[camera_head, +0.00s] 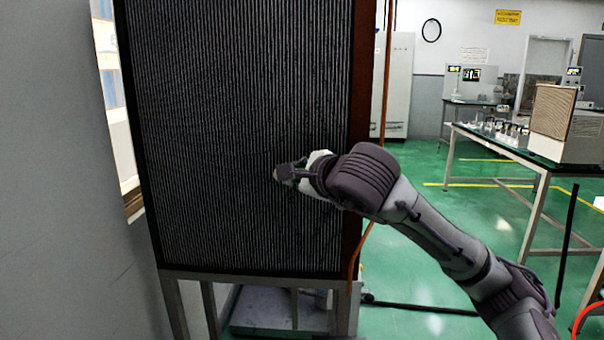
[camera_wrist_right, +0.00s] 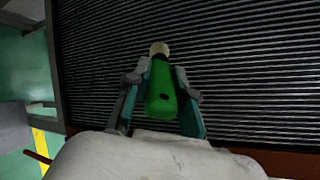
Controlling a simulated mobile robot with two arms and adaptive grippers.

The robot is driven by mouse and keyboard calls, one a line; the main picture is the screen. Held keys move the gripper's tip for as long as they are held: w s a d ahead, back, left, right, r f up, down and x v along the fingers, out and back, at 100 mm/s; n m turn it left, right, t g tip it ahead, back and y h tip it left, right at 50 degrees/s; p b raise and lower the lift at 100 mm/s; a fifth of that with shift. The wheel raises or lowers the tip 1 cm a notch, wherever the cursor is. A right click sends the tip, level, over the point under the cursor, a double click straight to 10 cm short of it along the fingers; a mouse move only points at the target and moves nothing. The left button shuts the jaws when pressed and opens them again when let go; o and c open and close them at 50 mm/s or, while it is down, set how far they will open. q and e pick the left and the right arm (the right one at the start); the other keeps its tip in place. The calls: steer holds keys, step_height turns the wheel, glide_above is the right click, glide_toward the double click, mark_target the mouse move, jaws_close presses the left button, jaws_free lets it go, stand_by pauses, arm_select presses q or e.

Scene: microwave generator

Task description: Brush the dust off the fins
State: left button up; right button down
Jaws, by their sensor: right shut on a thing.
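The fins (camera_head: 235,110) form a tall, dark, vertically ribbed panel in a dark frame, filling the left-middle of the head view. They also fill much of the right wrist view (camera_wrist_right: 240,60), where the ribs run across. My right gripper (camera_head: 284,173) is in front of the lower right part of the fins. In the right wrist view it is shut on a brush (camera_wrist_right: 161,98) with a green handle. The brush's pale tip (camera_wrist_right: 159,48) points toward the fins; I cannot tell whether it touches them. No separate dust shows clearly. My left gripper is not in view.
The panel stands on a metal frame (camera_head: 175,308). An orange cable (camera_head: 386,75) hangs along its right side. A workbench (camera_head: 500,145) with equipment stands at the right. Green floor (camera_head: 415,165) lies open between them. A grey wall (camera_head: 50,180) is at the left.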

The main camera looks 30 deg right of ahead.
steer(key=shift+s, duration=0.1)
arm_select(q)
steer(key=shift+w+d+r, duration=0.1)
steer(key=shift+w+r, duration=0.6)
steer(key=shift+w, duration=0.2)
arm_select(e)
steer(key=s+a, duration=0.1)
steer(key=s, duration=0.1)
steer(key=s+a, duration=0.2)
steer(key=shift+s+a, duration=0.3)
steer(key=shift+s, duration=0.05)
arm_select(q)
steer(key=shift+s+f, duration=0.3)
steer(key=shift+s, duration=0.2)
arm_select(e)
steer(key=shift+s+a, duration=0.9)
steer(key=shift+s, duration=0.3)
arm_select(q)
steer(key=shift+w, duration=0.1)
